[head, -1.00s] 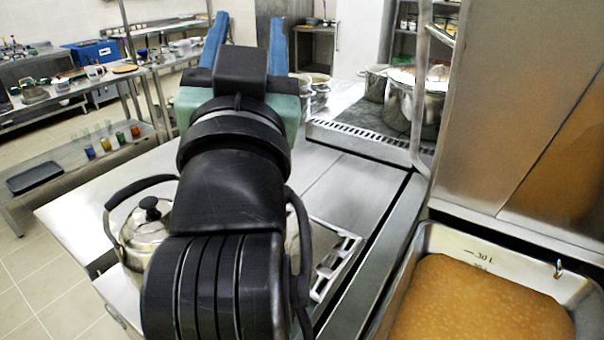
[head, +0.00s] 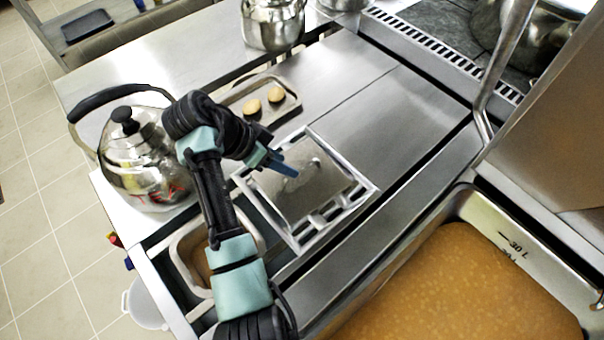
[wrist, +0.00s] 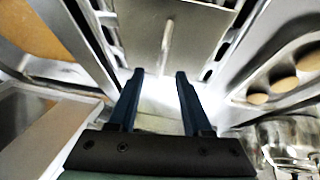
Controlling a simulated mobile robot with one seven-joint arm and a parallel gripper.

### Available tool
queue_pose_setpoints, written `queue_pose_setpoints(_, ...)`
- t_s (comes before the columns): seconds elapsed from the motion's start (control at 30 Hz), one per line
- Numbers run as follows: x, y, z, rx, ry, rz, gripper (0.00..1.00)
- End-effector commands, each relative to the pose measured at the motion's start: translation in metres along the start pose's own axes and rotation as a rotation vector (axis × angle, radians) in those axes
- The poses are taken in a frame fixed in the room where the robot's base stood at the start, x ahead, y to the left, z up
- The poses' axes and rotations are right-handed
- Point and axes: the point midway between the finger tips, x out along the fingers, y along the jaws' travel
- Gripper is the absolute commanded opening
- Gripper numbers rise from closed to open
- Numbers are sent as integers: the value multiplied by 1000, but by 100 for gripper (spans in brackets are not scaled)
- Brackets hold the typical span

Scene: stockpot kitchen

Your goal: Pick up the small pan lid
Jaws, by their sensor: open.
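The small pan lid (head: 318,188) is a flat grey rectangular plate with a small raised handle. It lies on a light slotted frame (head: 364,191) set in the counter. In the wrist view the lid (wrist: 190,22) is ahead of the fingers, its handle (wrist: 166,48) pointing toward the gap between them. My gripper (head: 286,164) is over the left part of the lid, its blue fingers covering some of it. In the wrist view my gripper (wrist: 160,75) is open, with nothing between the fingers. The head view does not show clearly how high the fingers are.
A steel kettle (head: 140,165) stands left of my arm. A small tray (head: 288,107) with round tan items lies behind the lid. An open pan (head: 188,262) is at the front left. A large pan of orange-brown food (head: 450,290) is at the right. Steel counter (head: 415,110) beyond is clear.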

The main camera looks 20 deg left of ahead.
Motion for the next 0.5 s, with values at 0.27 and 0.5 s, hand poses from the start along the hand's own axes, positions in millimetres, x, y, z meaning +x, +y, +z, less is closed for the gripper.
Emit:
queue_pose_setpoints(0.27, 24, 0, -1, -1, -1, 0, 49)
queue_pose_setpoints(0.5, 55, -2, -6, 0, -2, 1, 49)
